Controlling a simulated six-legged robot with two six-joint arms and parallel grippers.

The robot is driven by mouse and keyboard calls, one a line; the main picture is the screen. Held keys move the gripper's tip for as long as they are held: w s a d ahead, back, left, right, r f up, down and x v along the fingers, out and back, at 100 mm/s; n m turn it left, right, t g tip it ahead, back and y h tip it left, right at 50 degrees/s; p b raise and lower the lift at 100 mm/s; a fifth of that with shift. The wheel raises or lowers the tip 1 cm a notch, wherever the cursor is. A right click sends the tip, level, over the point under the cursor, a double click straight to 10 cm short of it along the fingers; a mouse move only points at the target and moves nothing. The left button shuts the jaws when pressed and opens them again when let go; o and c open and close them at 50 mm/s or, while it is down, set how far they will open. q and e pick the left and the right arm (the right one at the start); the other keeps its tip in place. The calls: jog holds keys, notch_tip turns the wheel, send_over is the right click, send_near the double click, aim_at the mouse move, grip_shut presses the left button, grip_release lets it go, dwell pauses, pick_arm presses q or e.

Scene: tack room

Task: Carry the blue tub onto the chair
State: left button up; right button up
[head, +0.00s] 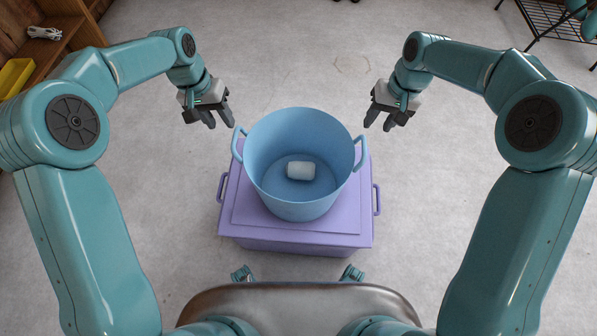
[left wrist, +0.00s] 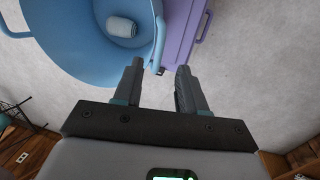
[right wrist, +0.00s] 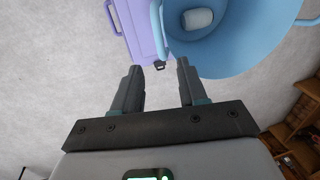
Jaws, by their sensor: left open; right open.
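The blue tub (head: 303,128) stands upright on a purple lidded box (head: 240,225) in the middle of the head view. A white roll-shaped object (head: 301,170) lies inside it. The tub has a handle on its left and one on its right. My left gripper (head: 217,122) is open and empty, just outside the left handle (head: 237,145). In the left wrist view the handle (left wrist: 159,42) is ahead of the open fingers. My right gripper (head: 385,124) is open and empty, just outside the right handle (head: 360,153). That handle (right wrist: 156,35) also shows ahead of the right fingers. I see no chair clearly.
Open grey floor (head: 300,60) surrounds the box. A wooden shelf (head: 60,40) with a yellow bin (head: 14,76) stands at the far left. A black wire rack (head: 545,18) stands at the far right. A brown rounded surface (head: 300,300) is at the bottom edge.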

aim_at(233, 140)
pick_arm(q)
jog(key=f, duration=0.3)
jog(key=d+f, duration=0.1)
jog(key=f, duration=0.2)
jog(key=d+f, duration=0.1)
jog(key=f, duration=0.3)
pick_arm(e)
jog(key=f, duration=0.3)
jog(key=a+f, duration=0.1)
jog(key=f, duration=0.2)
jog(key=a+f, duration=0.1)
jog(key=f, duration=0.3)
jog(key=shift+w, duration=0.15)
pick_arm(q)
jog(key=shift+a, duration=0.1)
grip_shut()
pick_arm(e)
grip_shut()
jog(key=shift+r, duration=0.1)
